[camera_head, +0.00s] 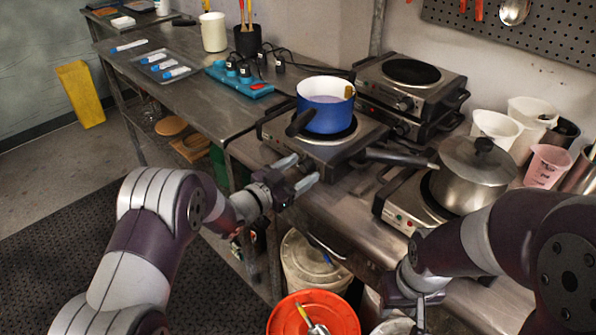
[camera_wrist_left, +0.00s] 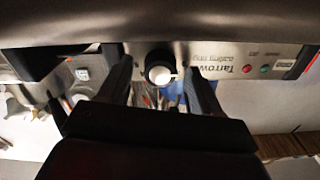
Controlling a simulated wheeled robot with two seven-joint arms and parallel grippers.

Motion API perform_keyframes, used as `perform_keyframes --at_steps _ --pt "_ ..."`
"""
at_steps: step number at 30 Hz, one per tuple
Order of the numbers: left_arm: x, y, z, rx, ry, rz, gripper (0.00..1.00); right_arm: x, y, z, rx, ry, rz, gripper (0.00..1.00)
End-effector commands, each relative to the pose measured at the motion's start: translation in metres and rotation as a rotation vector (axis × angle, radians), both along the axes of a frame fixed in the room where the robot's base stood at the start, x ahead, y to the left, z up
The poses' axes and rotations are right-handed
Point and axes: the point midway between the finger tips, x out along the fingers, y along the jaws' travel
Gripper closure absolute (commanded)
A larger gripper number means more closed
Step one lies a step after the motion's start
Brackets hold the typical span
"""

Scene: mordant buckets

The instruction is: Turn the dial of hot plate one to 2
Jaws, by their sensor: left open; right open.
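A hot plate (camera_head: 352,150) with a blue pot (camera_head: 326,104) on it stands on the bench. My left gripper (camera_head: 305,172) is open in front of its front panel. In the left wrist view the panel (camera_wrist_left: 222,60) appears upside down, and its black dial with a white face (camera_wrist_left: 160,72) sits between the two open fingers of my left gripper (camera_wrist_left: 160,85). I cannot tell whether either finger touches the dial, nor its setting. The dial is hidden in the head view. My right gripper (camera_head: 408,296) is open at the lower right, apart from the hot plates.
A second hot plate (camera_head: 398,208) carries a steel lidded pot (camera_head: 472,172). Stacked hot plates (camera_head: 412,84) stand behind. Several beakers (camera_head: 497,128) are at the right. An orange bucket (camera_head: 340,316) and a white bucket (camera_head: 305,262) stand below the bench.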

Motion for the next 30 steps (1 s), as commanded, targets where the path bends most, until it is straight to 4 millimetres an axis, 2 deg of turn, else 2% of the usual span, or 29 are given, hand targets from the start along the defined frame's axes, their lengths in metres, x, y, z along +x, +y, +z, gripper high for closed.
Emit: perform_keyframes --at_steps 4,5,9,10,20,30 --pt "0.0 0.0 0.0 0.0 0.0 0.0 0.36 0.0 0.0 0.0 0.0 0.0 0.0 0.57" --pt "0.0 0.0 0.0 0.0 0.0 0.0 0.39 0.0 0.0 0.0 0.0 0.0 0.0 0.57" --pt "0.0 0.0 0.0 0.001 0.001 0.0 0.85 0.0 0.0 0.0 0.0 0.0 0.0 0.57" --pt "0.0 0.0 0.0 0.001 0.001 0.0 0.92 0.0 0.0 0.0 0.0 0.0 0.0 0.57" --pt "0.0 0.0 -0.002 0.025 -0.025 0.0 0.92 0.0 0.0 -0.006 0.0 0.0 0.0 0.57" --pt "0.0 0.0 -0.006 0.184 -0.185 0.0 0.92 0.0 0.0 -0.034 0.0 0.0 0.0 0.57"
